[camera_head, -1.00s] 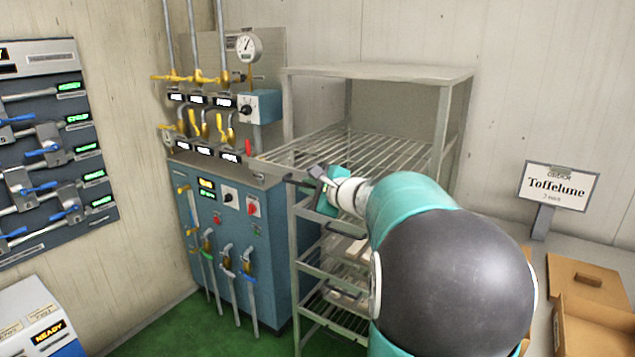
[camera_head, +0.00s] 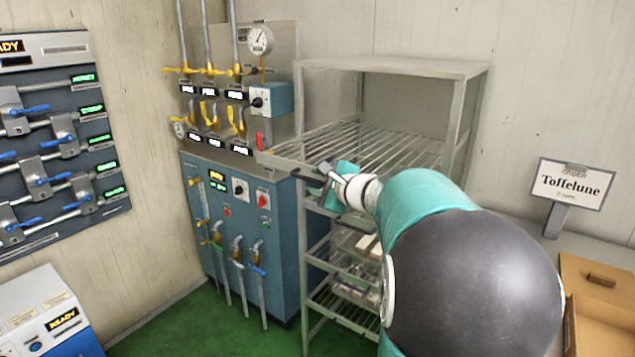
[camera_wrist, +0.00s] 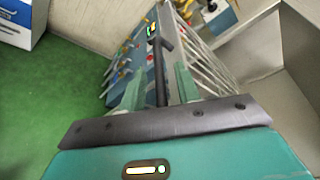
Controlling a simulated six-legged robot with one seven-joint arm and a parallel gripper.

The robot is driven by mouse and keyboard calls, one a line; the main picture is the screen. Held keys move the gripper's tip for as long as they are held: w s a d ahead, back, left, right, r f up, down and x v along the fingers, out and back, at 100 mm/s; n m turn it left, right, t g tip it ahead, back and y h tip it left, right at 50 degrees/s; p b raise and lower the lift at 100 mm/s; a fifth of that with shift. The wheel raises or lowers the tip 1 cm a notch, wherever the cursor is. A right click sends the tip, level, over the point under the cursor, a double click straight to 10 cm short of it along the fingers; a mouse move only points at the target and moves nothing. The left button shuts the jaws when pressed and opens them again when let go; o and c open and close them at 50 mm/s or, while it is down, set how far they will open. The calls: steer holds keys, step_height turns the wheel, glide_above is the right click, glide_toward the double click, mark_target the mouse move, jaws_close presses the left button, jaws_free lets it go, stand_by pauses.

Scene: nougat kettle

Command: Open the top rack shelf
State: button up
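The top rack shelf (camera_head: 350,148) is a wire grid in the metal rack (camera_head: 400,68). Its front-left corner sticks out past the rack's left post. Its dark handle (camera_head: 305,174) is below the front edge in the head view. My gripper (camera_head: 332,175) is at this handle, with its teal fingers partly hidden by my wrist. In the wrist view, the fingers (camera_wrist: 158,85) stand apart, with the dark handle bar (camera_wrist: 161,72) between them and gaps visible on both sides.
A blue valve cabinet (camera_head: 235,215) with pipes and levers stands close left of the rack. Lower rack shelves hold trays (camera_head: 352,292). A Toffelune sign (camera_head: 570,184) and a brown box (camera_head: 595,310) are at the right. The green floor at the left is open.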

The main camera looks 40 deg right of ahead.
steer(key=v, duration=1.3)
steer(key=shift+s, duration=0.3)
steer(key=shift+r, duration=0.1)
steer(key=s+a+f+n+g+y, duration=0.25)
steer(key=a+n, duration=0.35)
steer(key=a, duration=0.5)
steer(key=s+a+f+n+g+y, duration=0.15)
steer(key=a+f+n+g, duration=0.35)
steer(key=a, duration=0.6)
steer(key=s+a+f+n+g+h, duration=0.2)
steer(key=s+a+f+n+h, duration=0.2)
steer(key=s+a+n, duration=0.3)
steer(key=s+f+n, duration=0.1)
steer(key=s+n, duration=0.2)
steer(key=n, duration=0.3)
steer(key=shift+s+f, duration=0.2)
steer(key=shift+f, duration=0.15)
steer(key=shift+g, duration=0.25)
